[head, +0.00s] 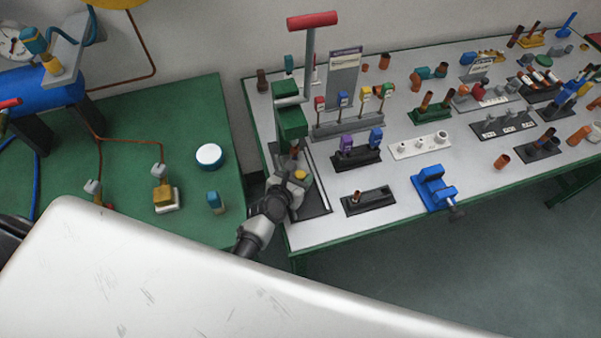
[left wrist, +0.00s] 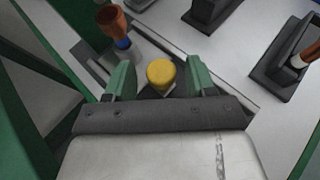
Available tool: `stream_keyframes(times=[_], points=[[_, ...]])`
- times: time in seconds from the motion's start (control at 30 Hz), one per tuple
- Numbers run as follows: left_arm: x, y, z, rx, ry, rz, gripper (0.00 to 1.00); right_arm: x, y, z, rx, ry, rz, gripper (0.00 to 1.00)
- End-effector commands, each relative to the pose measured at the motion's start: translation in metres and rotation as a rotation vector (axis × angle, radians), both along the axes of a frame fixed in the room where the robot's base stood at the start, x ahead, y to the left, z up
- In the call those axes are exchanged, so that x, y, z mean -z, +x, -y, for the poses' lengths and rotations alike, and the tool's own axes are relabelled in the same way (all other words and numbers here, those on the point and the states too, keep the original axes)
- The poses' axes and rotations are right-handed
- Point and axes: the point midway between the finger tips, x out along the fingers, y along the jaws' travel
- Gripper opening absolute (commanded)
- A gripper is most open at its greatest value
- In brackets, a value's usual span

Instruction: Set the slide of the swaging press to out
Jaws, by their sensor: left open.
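The swaging press (head: 291,123) stands at the left end of the grey-topped bench, with a green body and a raised red handle (head: 312,20). Low at its base is a slide with a yellow knob (head: 300,174). In the left wrist view the yellow knob (left wrist: 161,73) lies between the two green fingers of my left gripper (left wrist: 160,80). The fingers are apart, with a gap on both sides of the knob. In the head view my left gripper (head: 285,187) reaches the press base from below, and its fingertips are hard to make out. My right gripper is not in view.
A copper piece with a blue collar (left wrist: 115,25) stands just beyond the knob. A black block (head: 368,201) and a blue vise (head: 434,187) sit to the right on the bench. A green table (head: 215,120) with a blue tank (head: 45,92) is at left.

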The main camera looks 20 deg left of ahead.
Motion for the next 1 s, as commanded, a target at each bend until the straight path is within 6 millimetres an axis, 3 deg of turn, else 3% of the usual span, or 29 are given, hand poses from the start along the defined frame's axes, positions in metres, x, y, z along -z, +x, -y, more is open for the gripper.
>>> stream_keyframes(times=[0.2, 0.5, 0.83, 1.0], points=[[0.006, 0.014, 0.002, 0.001, 0.002, -0.001, 0.55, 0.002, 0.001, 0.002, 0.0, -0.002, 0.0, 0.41], [0.007, 0.015, 0.003, 0.001, 0.002, -0.001, 0.54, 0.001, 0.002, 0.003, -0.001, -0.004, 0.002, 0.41], [0.007, 0.015, 0.003, 0.001, 0.002, -0.001, 0.03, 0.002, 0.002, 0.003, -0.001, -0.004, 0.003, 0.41], [0.007, 0.015, 0.002, 0.001, 0.002, -0.001, 0.0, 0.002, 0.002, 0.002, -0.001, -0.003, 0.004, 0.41]])
